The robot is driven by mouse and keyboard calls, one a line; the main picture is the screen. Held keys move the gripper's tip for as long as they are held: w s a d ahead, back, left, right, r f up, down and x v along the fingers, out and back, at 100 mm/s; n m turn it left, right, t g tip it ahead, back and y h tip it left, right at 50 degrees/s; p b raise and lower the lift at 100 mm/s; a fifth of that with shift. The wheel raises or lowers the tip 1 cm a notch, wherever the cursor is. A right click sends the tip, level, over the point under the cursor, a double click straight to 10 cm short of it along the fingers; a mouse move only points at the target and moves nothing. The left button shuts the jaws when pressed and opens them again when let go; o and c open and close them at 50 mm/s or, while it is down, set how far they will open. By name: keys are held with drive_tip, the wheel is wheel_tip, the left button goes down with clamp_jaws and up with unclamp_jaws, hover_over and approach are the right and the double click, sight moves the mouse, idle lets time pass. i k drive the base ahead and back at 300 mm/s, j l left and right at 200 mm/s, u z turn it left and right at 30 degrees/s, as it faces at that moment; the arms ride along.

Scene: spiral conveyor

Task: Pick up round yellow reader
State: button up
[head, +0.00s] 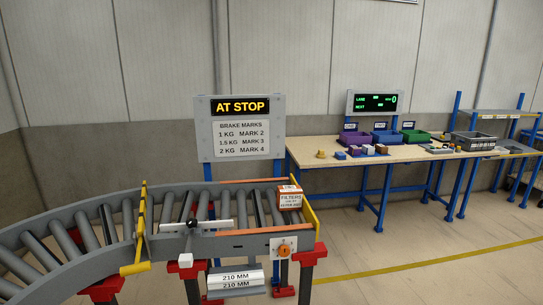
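A small yellow object (321,154) sits near the left end of the wooden-topped workbench (308,146). It may be the round yellow reader, but it is too small to tell its shape for sure. My gripper is not in view, and nothing touches the yellow object.
A roller conveyor (62,238) curves across the left front, with a box labelled filters (289,198) at its end. Purple (354,138), blue (386,137) and green (416,135) bins stand on the bench. Small blocks (367,150) lie before them. Floor (420,285) at front right is clear.

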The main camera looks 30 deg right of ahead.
sight(321, 155)
drive_tip(key=i+l+u, duration=0.3)
drive_tip(key=l, duration=0.6)
drive_tip(key=l+u, duration=0.3)
drive_tip(key=l, duration=0.55)
drive_tip(key=i+l+u, duration=0.1)
drive_tip(key=l+u, duration=0.25)
drive_tip(key=l, duration=3.25)
